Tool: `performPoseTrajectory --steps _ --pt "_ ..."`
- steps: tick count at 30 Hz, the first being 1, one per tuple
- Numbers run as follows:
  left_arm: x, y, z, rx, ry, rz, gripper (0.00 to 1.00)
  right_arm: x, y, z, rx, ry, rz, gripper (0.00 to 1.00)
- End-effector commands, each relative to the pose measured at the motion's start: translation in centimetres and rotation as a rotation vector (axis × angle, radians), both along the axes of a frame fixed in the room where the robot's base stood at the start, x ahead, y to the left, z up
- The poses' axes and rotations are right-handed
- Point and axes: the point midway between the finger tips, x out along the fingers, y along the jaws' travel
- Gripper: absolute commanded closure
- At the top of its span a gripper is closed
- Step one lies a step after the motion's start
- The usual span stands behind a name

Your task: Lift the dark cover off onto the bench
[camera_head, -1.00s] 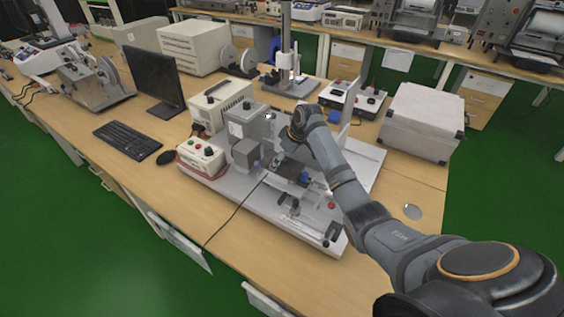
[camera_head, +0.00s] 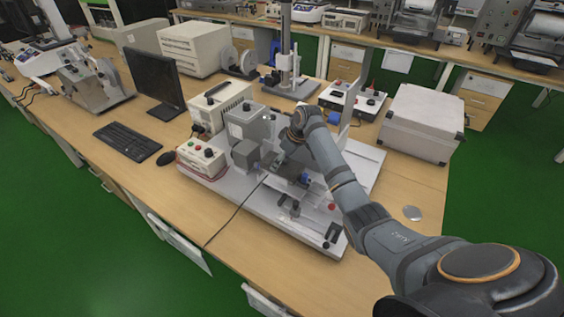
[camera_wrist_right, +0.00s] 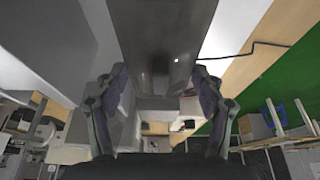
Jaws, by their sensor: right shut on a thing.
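The dark cover (camera_wrist_right: 163,40) is a smooth dark grey panel in the right wrist view, running up from between the fingers. My right gripper (camera_wrist_right: 159,72) has one finger on each side of it and is shut on it. In the head view the right gripper (camera_head: 273,161) is over the middle of the test machine (camera_head: 246,125), largely hidden by its own wrist. The cover is mostly hidden there, and I cannot tell whether it is clear of the machine. My left gripper is not in view.
The machine's pale base plate (camera_head: 262,205) holds small fittings at its front right. A control box (camera_head: 201,158) stands left, a grey case (camera_head: 421,122) at the right. Bare bench (camera_head: 225,235) lies in front, crossed by a black cable. A monitor (camera_head: 155,82) and keyboard (camera_head: 127,142) stand further left.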

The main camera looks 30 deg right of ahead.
Motion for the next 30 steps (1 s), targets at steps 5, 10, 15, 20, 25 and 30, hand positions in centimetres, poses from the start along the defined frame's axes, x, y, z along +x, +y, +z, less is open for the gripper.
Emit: performPoseTrajectory --steps 5,10,15,20,25,30 --pt "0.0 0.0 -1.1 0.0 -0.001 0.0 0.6 0.2 0.0 2.1 0.0 -0.007 0.002 0.62" --pt "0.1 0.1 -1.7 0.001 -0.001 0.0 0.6 -1.8 -1.9 5.5 -0.006 -0.006 -0.002 0.62" --pt "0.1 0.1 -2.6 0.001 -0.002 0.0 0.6 -4.4 -4.1 8.8 -0.008 -0.003 -0.003 0.62" --pt "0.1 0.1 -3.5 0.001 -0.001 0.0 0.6 -7.3 -6.5 10.4 -0.01 -0.001 -0.003 0.62" --pt "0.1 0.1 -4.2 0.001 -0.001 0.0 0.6 -9.2 -8.1 11.6 -0.005 -0.001 -0.002 0.62" --pt "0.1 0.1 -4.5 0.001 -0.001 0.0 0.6 -10.2 -8.9 12.3 -0.002 -0.001 -0.001 0.62"
